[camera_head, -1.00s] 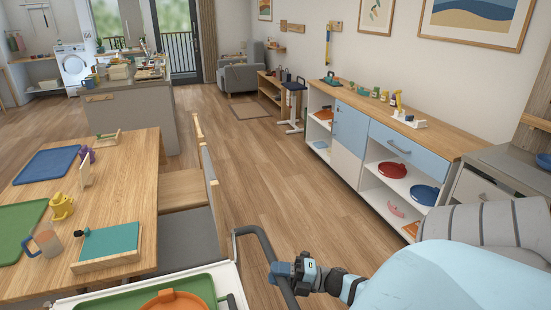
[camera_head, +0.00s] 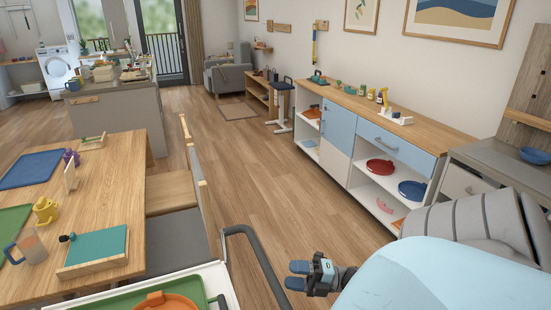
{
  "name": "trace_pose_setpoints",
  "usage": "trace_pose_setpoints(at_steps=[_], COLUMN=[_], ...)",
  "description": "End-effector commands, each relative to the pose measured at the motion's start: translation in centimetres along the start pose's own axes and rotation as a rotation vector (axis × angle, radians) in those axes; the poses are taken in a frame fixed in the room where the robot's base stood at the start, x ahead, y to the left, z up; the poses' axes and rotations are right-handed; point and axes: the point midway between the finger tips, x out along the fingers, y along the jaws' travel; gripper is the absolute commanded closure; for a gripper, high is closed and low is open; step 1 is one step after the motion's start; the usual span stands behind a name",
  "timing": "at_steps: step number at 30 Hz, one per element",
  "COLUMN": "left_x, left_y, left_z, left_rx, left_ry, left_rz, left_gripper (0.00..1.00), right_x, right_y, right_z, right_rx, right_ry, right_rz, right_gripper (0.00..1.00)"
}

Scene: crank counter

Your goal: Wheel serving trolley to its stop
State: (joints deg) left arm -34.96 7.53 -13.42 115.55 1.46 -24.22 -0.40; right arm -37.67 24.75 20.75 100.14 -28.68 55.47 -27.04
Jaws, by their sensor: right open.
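The serving trolley (camera_head: 228,288) is at the bottom of the head view, close in front of me. Its white top carries a green tray (camera_head: 201,297) with an orange dish (camera_head: 165,301) on it. Its dark bar handle (camera_head: 262,258) sticks out on the right side. My right gripper (camera_head: 292,275) is open, just right of the handle and apart from it, with its blue fingertips pointing left. The trolley's lower part and wheels are out of view. The stop cannot be made out. My left gripper is not in view.
A long sideboard (camera_head: 338,140) lines the right wall. The wooden floor (camera_head: 255,170) between them is clear.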

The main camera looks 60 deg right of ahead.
Motion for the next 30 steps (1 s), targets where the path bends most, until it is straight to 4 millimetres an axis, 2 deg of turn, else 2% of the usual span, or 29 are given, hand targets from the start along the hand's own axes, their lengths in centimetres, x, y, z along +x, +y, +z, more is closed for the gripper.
trace_pose_setpoints(at_steps=[1,4,10,15,30], left_x=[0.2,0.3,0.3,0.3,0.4], left_y=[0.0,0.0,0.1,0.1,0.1], left_z=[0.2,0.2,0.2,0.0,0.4], left_rx=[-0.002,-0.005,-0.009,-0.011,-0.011], left_ry=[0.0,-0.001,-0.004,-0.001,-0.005], left_rz=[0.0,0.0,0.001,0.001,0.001], left_gripper=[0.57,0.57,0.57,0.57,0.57], right_x=[-1.4,-3.4,-6.0,-6.7,-6.7], right_y=[-0.2,-0.2,-0.1,0.0,0.0], right_z=[0.0,0.0,0.0,0.0,0.0], right_rx=[0.001,0.001,0.0,0.0,0.0], right_ry=[-0.003,-0.003,-0.001,-0.001,-0.001], right_rz=[-0.003,-0.003,0.0,0.001,0.001], right_gripper=[0.47,0.47,0.47,0.47,0.47])
